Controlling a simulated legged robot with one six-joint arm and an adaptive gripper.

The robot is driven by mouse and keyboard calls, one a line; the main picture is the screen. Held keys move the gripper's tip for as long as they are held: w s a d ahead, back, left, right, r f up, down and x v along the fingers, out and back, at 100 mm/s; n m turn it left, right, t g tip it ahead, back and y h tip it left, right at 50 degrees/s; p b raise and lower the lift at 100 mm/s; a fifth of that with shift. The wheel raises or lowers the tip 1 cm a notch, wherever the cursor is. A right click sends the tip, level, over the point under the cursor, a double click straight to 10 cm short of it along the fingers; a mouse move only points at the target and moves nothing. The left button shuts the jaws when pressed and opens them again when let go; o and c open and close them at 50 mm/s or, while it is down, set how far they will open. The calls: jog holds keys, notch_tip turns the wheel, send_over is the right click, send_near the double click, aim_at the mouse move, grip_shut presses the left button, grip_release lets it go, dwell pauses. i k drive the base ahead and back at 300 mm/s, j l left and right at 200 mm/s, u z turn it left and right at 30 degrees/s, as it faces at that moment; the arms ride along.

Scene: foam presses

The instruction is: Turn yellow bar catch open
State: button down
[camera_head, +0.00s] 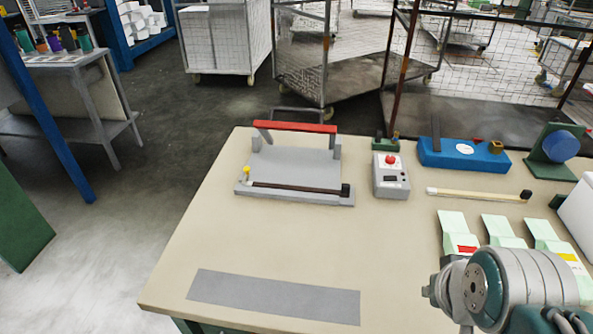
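A grey press (295,172) stands on the beige table, with a red handle bar (295,127) raised at its back. A dark bar (298,189) lies along its front edge, with a black end block at the right. The small yellow catch (247,171) stands upright at the bar's left end. Whether it is latched over the bar is too small to tell. My arm is at the lower right, well away from the press. My gripper (437,291) seems to be the grey part at its left; its fingers cannot be made out.
Right of the press is a grey control box (391,176) with a red button. Behind are a blue device (463,154) and a green stand (556,150). A pale stick (478,194) and green folded pieces (503,231) lie nearer. A grey strip (274,297) lies in front; the table between is clear.

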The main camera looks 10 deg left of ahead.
aim_at(246, 169)
jog(key=k+j, duration=0.35)
jog(key=j, duration=0.3)
jog(key=k+j, duration=0.1)
jog(key=j, duration=0.55)
jog(key=k+j, duration=0.15)
jog(key=j, duration=0.2)
jog(key=i+j, duration=0.45)
jog(key=i, duration=0.15)
